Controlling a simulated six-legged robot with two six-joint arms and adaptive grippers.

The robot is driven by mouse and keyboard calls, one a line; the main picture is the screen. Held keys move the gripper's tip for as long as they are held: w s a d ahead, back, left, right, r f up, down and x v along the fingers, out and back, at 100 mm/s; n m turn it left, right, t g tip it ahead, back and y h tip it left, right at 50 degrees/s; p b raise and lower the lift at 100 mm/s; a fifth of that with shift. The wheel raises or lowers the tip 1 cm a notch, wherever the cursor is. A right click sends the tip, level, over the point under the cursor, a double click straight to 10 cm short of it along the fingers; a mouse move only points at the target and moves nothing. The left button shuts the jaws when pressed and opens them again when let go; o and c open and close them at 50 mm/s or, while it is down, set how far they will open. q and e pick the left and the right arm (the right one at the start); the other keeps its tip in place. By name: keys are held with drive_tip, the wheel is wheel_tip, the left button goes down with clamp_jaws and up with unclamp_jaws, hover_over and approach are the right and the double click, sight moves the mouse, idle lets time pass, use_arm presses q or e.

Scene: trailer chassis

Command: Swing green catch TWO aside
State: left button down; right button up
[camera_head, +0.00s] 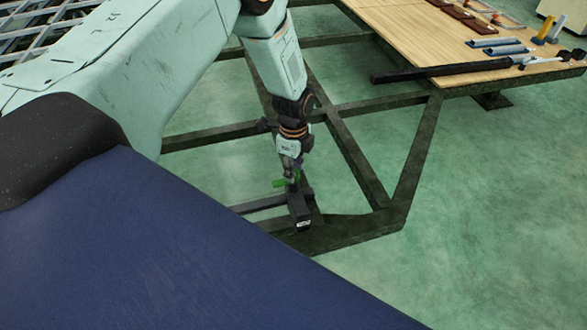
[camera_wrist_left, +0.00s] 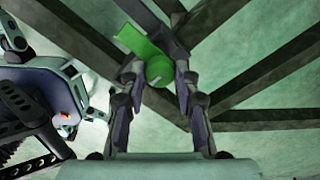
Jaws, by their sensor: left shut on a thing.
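The green catch (camera_head: 279,183) sits by a dark block on the front part of the trailer frame. It also shows in the wrist view (camera_wrist_left: 142,44) as a flat green plate with a round green boss. My left gripper (camera_head: 292,179) reaches down onto it from above. In the wrist view my left gripper (camera_wrist_left: 160,70) has its two fingers on either side of the round boss, shut on it. The dark block (camera_head: 299,207) carries a small white label too small to read. The gripper hides part of the catch. My right gripper is not in view.
Dark trailer frame beams (camera_head: 352,160) cross the green floor and meet near the catch. A wooden deck (camera_head: 420,40) with tools and a long black bar (camera_head: 440,70) lies at the upper right. The floor (camera_head: 490,200) at the right is clear.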

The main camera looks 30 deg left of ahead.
use_arm(q)
drive_tip(key=shift+m, duration=0.3)
drive_tip(key=c, duration=1)
unclamp_jaws()
wheel_tip(320, 180, up, 12)
idle(0.4)
